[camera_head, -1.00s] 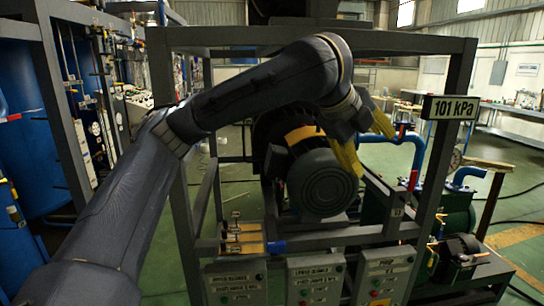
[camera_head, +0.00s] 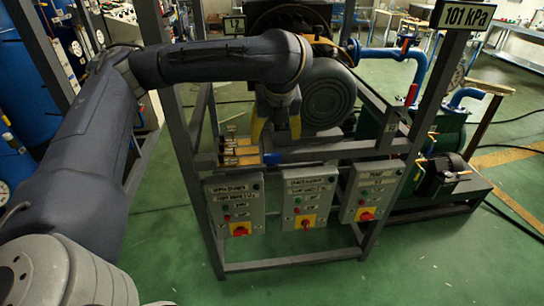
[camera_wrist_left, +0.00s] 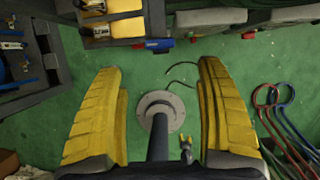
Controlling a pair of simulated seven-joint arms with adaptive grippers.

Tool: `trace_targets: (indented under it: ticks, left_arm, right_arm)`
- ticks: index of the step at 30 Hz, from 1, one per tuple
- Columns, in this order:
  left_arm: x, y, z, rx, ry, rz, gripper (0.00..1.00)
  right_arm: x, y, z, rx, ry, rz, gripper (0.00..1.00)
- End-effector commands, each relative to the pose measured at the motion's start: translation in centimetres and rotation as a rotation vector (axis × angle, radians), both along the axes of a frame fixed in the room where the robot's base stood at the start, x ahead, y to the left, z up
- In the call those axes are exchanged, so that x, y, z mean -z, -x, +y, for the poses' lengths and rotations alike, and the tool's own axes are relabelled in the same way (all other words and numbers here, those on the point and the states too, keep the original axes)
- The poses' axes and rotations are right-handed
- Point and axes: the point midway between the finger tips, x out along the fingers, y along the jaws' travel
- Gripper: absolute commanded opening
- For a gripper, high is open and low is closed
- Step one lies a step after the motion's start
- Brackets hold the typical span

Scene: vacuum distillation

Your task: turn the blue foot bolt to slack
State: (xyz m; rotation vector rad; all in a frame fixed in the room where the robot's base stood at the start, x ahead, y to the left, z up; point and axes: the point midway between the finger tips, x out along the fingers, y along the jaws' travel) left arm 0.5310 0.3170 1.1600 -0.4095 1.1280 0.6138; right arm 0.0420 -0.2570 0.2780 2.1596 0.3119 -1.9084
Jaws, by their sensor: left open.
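A small blue piece (camera_head: 271,158), possibly the blue foot bolt, sits on the grey frame's front rail, beside brass-coloured plates with clamps (camera_head: 239,150). The same blue piece (camera_wrist_left: 160,44) shows near the top of the left wrist view, with a red bit beside it. I cannot make out how it is turned. My left gripper (camera_head: 276,130) points down in front of the motor, just above the blue piece in the head view. Its yellow fingers are wide apart and empty in the wrist view (camera_wrist_left: 158,75). My right gripper is not in view.
The round motor (camera_head: 327,95) stands behind the gripper. Three switch boxes (camera_head: 311,200) hang below the rail. A 101 kPa sign (camera_head: 467,17) is on the right post.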

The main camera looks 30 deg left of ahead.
Motion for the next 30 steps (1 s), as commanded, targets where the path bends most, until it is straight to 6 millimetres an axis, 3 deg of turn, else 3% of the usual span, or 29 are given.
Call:
trace_targets:
  ticks: [18, 30]
  left_arm:
    - [7.3, -2.2, 1.9, -0.003, 0.002, 0.004, 0.73]
    - [11.0, -3.4, 2.9, -0.003, 0.001, 0.001, 0.73]
  right_arm:
    - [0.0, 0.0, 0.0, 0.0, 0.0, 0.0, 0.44]
    - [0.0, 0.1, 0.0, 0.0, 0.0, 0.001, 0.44]
